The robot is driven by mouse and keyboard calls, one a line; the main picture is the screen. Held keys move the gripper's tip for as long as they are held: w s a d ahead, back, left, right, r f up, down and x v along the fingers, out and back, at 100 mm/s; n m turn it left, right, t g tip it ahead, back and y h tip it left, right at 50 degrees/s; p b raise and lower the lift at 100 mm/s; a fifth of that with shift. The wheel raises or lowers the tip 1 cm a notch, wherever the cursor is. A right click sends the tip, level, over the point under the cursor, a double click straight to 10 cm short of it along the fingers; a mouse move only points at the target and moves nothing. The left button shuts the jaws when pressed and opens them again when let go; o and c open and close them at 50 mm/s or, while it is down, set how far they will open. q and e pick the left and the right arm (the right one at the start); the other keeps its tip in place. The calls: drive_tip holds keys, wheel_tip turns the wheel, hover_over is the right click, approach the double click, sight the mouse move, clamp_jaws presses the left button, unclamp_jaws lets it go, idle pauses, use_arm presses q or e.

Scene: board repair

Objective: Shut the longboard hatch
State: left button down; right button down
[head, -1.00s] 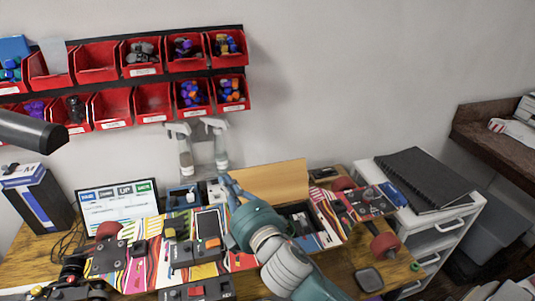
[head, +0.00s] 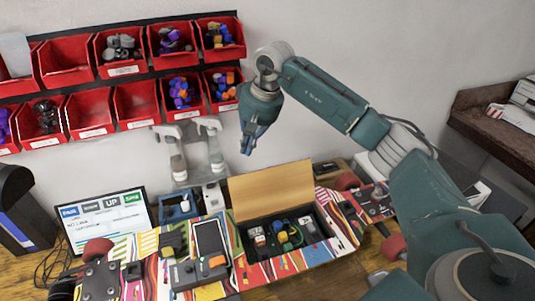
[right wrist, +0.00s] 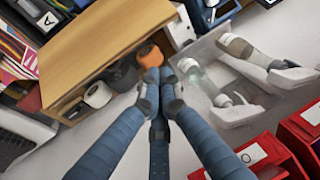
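The longboard (head: 180,235), with a colourful striped deck, lies across the workbench. Its hatch (head: 270,188), a plain wooden lid, stands open along the far edge of a dark compartment (head: 322,243) holding cables and small electronic parts. In the right wrist view the hatch (right wrist: 105,45) is at the upper left. My right gripper (head: 246,150) is raised above and behind the hatch, pointing down, apart from it. In the right wrist view its fingers (right wrist: 161,78) are drawn together at the tips, with nothing seen between them. My left gripper is out of view.
Spray bottles (head: 213,145) stand against the wall behind the board. Red parts bins (head: 137,104) hang above. A monitor (head: 104,221) stands at the left.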

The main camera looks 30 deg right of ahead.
drive_tip(key=s+d+r+h, duration=0.1)
drive_tip(key=d+r+h, duration=0.1)
drive_tip(key=d, duration=0.5)
wheel_tip(320, 180, down, 8)
drive_tip(key=s+p, duration=0.2)
drive_tip(key=p, duration=0.4)
drive_tip(key=shift+a+r+g, duration=0.15)
drive_tip(key=shift+a+g, duration=0.05)
drive_tip(key=shift+g, duration=0.2)
